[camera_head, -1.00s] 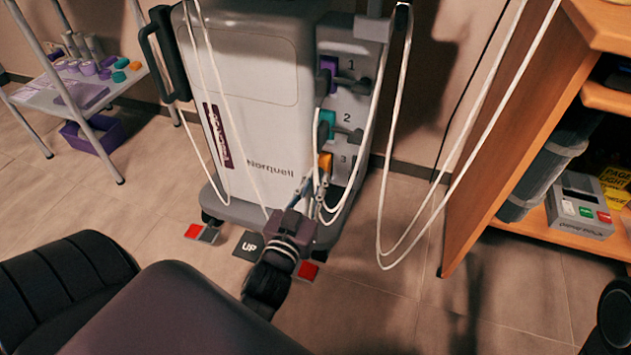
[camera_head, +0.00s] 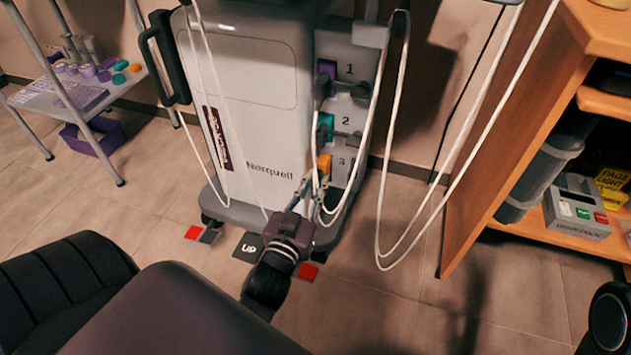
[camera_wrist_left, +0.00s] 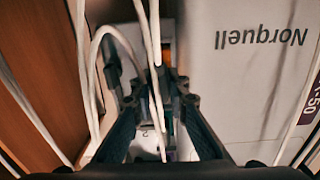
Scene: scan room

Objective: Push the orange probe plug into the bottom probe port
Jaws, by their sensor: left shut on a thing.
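The orange probe plug (camera_head: 325,163) is at the bottom of the cart's port panel, beside the label 3. Its own far end and the bottom port are hidden, so I cannot tell how deep it sits. My left gripper (camera_head: 318,184) comes up from below and is shut on the orange plug. In the left wrist view my gripper's dark fingers (camera_wrist_left: 160,88) are close together, and they and the white cables cover most of the plug. My right gripper is out of view.
A purple plug (camera_head: 327,70) and a teal plug (camera_head: 325,124) sit above at labels 1 and 2. White cables (camera_head: 385,225) hang in loops right of the panel. An orange wooden shelf unit (camera_head: 510,150) stands at the right. Floor pedals (camera_head: 250,246) lie below.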

